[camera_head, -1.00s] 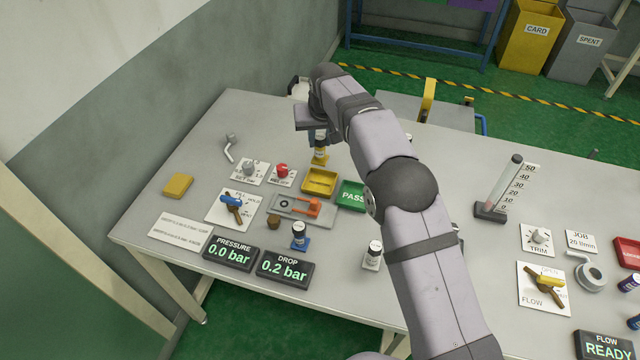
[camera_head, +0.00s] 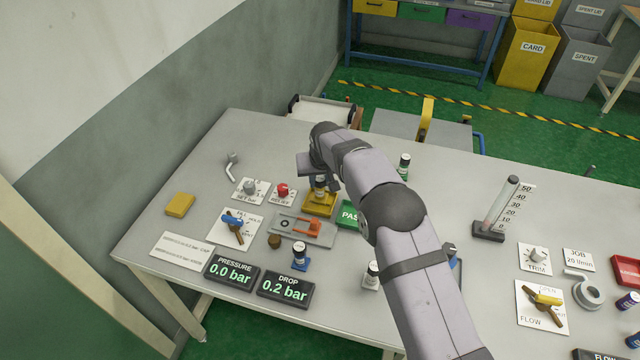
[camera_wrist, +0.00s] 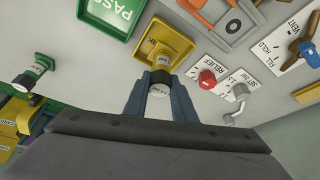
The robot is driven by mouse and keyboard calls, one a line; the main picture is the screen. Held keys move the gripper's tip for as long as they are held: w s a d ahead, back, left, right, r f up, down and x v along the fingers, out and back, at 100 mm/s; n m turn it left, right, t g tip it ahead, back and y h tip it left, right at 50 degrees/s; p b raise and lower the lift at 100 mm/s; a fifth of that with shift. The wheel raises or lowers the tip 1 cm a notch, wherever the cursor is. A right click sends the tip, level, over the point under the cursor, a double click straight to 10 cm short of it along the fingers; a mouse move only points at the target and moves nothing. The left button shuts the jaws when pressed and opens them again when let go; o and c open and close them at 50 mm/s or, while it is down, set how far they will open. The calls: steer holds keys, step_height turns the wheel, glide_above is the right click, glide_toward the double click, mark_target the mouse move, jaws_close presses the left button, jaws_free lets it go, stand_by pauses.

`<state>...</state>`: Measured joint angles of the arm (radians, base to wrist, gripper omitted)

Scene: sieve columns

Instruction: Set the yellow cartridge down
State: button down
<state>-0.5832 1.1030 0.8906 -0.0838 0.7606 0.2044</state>
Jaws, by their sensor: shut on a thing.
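My gripper (camera_head: 318,176) is shut on the yellow cartridge (camera_head: 320,182).
The green PASS tray (camera_head: 348,214) adjoins on the right. The red RELIEF knob (camera_head: 283,189) is close on the left, and a grey fixture with an orange part (camera_head: 313,228) lies in front. A green-based cartridge (camera_head: 404,166) stands behind, right of my arm.

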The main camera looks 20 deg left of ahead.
steer(key=shift+f, duration=1.05)
steer(key=shift+f, duration=0.2)
steer(key=c, duration=1.5)
jaws_free()
steer(key=shift+r, duration=0.15)
steer(key=shift+s+r, duration=0.1)
steer(key=shift+r, duration=0.3)
steer(key=b+v, duration=0.2)
steer(key=v, duration=0.9)
steer(key=shift+r, duration=0.1)
